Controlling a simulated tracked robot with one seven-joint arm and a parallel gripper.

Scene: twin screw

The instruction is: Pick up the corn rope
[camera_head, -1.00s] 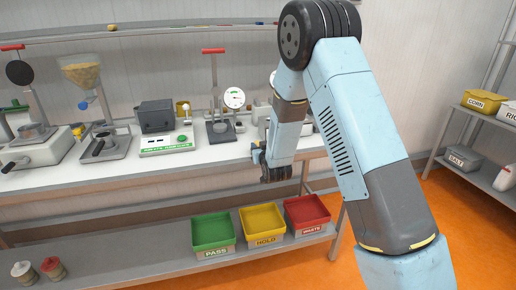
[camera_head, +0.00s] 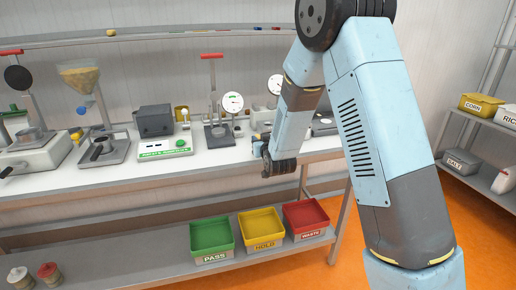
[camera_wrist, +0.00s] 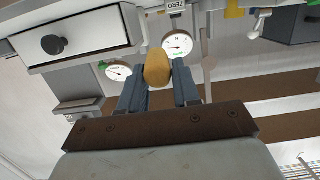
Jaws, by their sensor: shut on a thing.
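A yellow-orange, rounded, elongated piece, which looks like the corn rope (camera_wrist: 157,68), sits between the two blue-grey fingers of my gripper (camera_wrist: 159,88) in the wrist view. The fingers are shut on its sides, and its far end sticks out past the fingertips. In the head view my gripper (camera_head: 264,160) is at the front edge of the workbench, partly hidden by my own wrist. The held piece cannot be made out there.
The workbench (camera_head: 215,164) carries a green-fronted scale (camera_head: 165,147), a press (camera_head: 217,133) and dial gauges (camera_head: 233,103). Below are green (camera_head: 211,252), yellow (camera_head: 262,245) and red (camera_head: 307,233) bins. Shelves with a CORN bin (camera_head: 480,107) stand at right. Orange floor lies open between.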

